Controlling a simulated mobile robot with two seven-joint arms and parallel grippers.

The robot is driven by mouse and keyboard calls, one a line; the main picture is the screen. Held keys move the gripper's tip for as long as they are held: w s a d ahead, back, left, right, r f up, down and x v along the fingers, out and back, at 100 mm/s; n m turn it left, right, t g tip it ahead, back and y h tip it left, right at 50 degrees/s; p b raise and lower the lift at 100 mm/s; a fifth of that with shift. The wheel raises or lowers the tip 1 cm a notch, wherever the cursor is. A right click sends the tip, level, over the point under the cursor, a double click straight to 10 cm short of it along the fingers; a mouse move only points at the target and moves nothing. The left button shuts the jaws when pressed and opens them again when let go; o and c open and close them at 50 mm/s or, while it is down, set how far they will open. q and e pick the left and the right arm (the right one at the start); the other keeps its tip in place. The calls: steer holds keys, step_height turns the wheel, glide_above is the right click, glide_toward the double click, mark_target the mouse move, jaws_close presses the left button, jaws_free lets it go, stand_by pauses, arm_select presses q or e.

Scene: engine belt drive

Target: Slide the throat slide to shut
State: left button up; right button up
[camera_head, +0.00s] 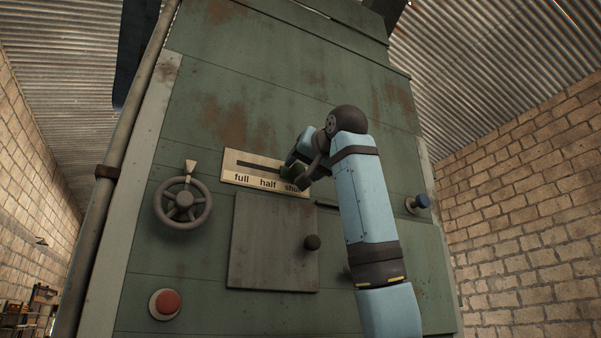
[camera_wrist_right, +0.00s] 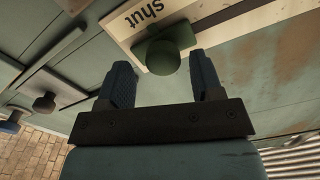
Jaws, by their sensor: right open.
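The throat slide's pale label plate (camera_head: 233,178) is on the green machine front, with a dark slot above the words full, half and shut. Its green knob (camera_head: 287,172) is toward the right end, by the word shut. My right gripper (camera_head: 299,168) is at the knob and hides part of the plate's right end. In the right wrist view the knob (camera_wrist_right: 165,52) is beside the word shut, and my open right gripper (camera_wrist_right: 160,64) has its fingers on either side, just short of it. I cannot tell whether the knob touches the slot's end. My left gripper is not in view.
A handwheel (camera_head: 183,205) is left of the plate and a red button (camera_head: 166,302) is lower left. A square door (camera_head: 266,242) with a dark knob (camera_head: 312,242) is below the plate. A blue knob (camera_head: 421,202) sticks out at right.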

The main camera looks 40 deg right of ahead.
steer(key=b+v, duration=0.3)
steer(key=v, duration=0.8)
steer(key=shift+s, duration=0.4)
steer(key=shift+d, duration=0.1)
stand_by(0.7)
stand_by(0.5)
